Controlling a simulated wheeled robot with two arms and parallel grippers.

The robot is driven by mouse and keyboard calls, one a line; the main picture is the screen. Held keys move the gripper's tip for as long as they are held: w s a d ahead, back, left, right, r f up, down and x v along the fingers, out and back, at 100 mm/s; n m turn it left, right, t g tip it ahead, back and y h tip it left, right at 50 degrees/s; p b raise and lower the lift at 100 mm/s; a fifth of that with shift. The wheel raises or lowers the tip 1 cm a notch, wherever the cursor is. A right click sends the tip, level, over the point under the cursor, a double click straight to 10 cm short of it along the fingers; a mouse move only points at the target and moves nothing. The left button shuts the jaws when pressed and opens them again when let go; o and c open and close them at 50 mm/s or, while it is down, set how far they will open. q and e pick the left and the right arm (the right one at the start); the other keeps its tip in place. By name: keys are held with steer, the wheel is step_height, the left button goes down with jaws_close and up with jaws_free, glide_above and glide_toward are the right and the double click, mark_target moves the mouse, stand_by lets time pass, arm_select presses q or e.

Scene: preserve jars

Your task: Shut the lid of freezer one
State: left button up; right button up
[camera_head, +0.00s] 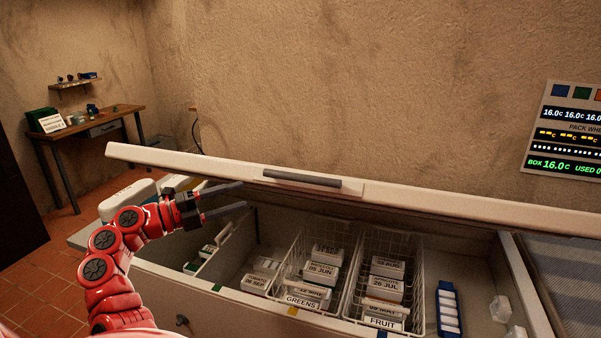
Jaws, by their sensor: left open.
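The white freezer lid (400,195) is raised, seen nearly edge-on, with a dark bar handle (302,179) near its middle. The chest freezer (232,300) below stands open. It holds wire baskets of labelled boxes, marked GREENS (302,302) and FRUIT (383,322). My left gripper (243,197) is open and empty. In the picture it lies just below the lid's front edge, left of the handle, above the freezer's left part. I cannot tell whether it touches the lid. My right gripper is not in view.
A blue rack (448,309) and clear small containers (500,309) lie at the freezer's right end. A grey mesh-like surface (568,285) adjoins on the right. A display board (566,130) hangs on the wall. A wooden desk (90,132) stands far left, with tiled floor before it.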

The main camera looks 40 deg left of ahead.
mark_target(296, 179)
arm_select(q)
steer(key=p+x, duration=0.5)
steer(key=x, duration=1)
steer(key=shift+w+d+r+p, duration=0.2)
steer(key=shift+w+d+p, duration=0.1)
steer(key=shift+p, duration=0.1)
steer(key=shift+w+d+f, duration=0.1)
steer(key=shift+w+d, duration=0.05)
steer(key=shift+w, duration=0.6)
jaws_close()
